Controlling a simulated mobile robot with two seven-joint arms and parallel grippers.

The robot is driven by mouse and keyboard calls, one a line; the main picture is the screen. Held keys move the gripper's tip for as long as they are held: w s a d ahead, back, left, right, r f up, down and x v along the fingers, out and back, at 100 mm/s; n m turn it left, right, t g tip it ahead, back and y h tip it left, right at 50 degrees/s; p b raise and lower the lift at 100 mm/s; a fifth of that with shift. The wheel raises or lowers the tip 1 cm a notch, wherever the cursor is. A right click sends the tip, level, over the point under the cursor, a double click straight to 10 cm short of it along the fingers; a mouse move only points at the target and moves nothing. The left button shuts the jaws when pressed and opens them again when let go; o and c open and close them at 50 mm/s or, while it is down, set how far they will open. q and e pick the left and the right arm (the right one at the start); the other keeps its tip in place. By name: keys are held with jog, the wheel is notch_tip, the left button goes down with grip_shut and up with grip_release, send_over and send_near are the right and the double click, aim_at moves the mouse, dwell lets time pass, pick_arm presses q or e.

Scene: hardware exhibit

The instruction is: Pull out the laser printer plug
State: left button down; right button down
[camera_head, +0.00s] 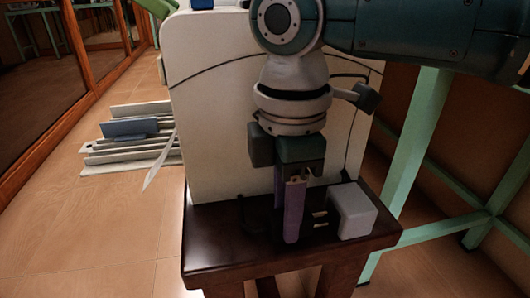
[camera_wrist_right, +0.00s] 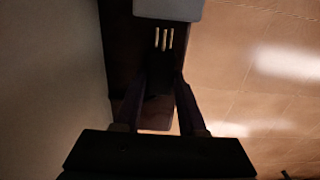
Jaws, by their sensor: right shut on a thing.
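My right gripper (camera_head: 292,225) points down over a small dark table and is shut on the black plug. In the right wrist view the plug (camera_wrist_right: 159,80) sits between the two fingers of the gripper (camera_wrist_right: 157,95). Three gold prongs stick out of the plug toward a light grey socket block (camera_wrist_right: 168,9). The prongs are bare, with a small dark gap between their tips and the block. In the head view the block (camera_head: 352,211) stands just right of the prongs, and the fingers largely hide the plug. My left gripper is not in view.
The dark wooden table (camera_head: 215,250) carries the block. A large off-white panel or casing (camera_head: 215,135) stands close behind my gripper, with a dark cable along it. A green metal frame (camera_head: 410,160) is at the right. Slatted pieces (camera_head: 125,145) lie on the floor at left.

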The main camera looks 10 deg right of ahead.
jog(key=c, duration=0.9)
grip_release()
jog(key=shift+a, duration=0.2)
jog(key=o, duration=0.4)
jog(key=shift+a, duration=0.15)
notch_tip(320, 180, up, 10)
jog(key=p, duration=0.5)
